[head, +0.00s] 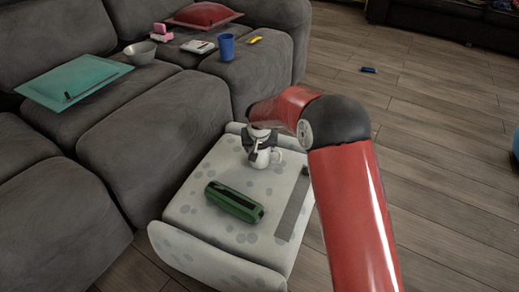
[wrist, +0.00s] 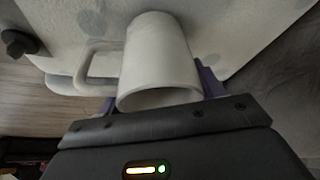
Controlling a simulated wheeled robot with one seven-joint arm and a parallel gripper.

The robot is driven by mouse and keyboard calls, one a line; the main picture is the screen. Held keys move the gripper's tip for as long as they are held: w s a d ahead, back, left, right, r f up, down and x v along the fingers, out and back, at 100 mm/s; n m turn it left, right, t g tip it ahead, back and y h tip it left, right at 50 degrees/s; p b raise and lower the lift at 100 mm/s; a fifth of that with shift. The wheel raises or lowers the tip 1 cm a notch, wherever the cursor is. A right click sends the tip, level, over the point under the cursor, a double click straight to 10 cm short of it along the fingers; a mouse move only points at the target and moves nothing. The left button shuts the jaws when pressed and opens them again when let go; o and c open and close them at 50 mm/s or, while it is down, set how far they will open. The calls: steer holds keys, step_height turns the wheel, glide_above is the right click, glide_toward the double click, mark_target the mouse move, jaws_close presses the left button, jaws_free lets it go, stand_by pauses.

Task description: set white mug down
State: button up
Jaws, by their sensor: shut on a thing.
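The white mug (head: 264,157) is at the far part of a pale spotted ottoman-like seat (head: 190,245). My gripper (head: 257,142) is above the mug and shut on it. In the wrist view the mug (wrist: 158,55) sits between the fingers, its open rim toward my gripper and its handle on the left. The spotted surface lies right behind the mug's base. I cannot tell whether the base touches it. My gripper and arm hide part of the mug in the head view.
A green case (head: 234,202) lies on the seat in front of the mug, and a grey strip (head: 292,210) lies to the right. The grey sofa (head: 150,130) borders the left. It holds a bowl (head: 140,52), a blue cup (head: 226,46) and cushions. Wooden floor lies right.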

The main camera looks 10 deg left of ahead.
steer(key=shift+f, duration=0.3)
steer(key=o, duration=1.2)
